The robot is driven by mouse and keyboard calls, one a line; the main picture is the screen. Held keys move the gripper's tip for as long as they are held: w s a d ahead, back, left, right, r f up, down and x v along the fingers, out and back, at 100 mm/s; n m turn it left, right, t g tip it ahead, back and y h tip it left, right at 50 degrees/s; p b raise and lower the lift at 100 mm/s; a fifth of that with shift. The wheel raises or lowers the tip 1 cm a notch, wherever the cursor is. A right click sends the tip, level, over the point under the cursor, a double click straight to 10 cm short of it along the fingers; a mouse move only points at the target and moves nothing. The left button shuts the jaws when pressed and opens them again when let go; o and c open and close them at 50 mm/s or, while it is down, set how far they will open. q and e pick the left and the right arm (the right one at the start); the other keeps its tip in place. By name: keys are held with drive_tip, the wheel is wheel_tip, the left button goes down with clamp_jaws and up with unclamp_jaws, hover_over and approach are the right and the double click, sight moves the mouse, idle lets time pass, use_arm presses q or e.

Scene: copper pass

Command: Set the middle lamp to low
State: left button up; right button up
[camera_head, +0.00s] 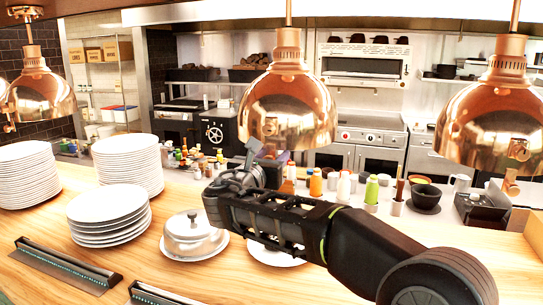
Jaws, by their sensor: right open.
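The middle lamp (287,108) is a shiny copper dome hanging on a thin rod over the wooden counter. Another copper lamp (38,92) hangs at the left and one (495,115) at the right. My right gripper (251,152) is open, reached in from the lower right, with its fingers pointing up at the lower left rim of the middle lamp. I cannot tell whether it touches the lamp. Any control on the middle lamp cannot be made out; the gripper covers part of the rim area. My left gripper is out of view.
Stacks of white plates (110,212) stand on the left of the wooden counter (50,228). A silver domed cover (190,234) sits left of my right forearm. Sauce bottles (343,187) and a dark bowl (426,196) line the back. Black strips lie along the front.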

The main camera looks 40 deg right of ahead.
drive_tip(key=shift+c, duration=0.4)
clamp_jaws()
idle(0.9)
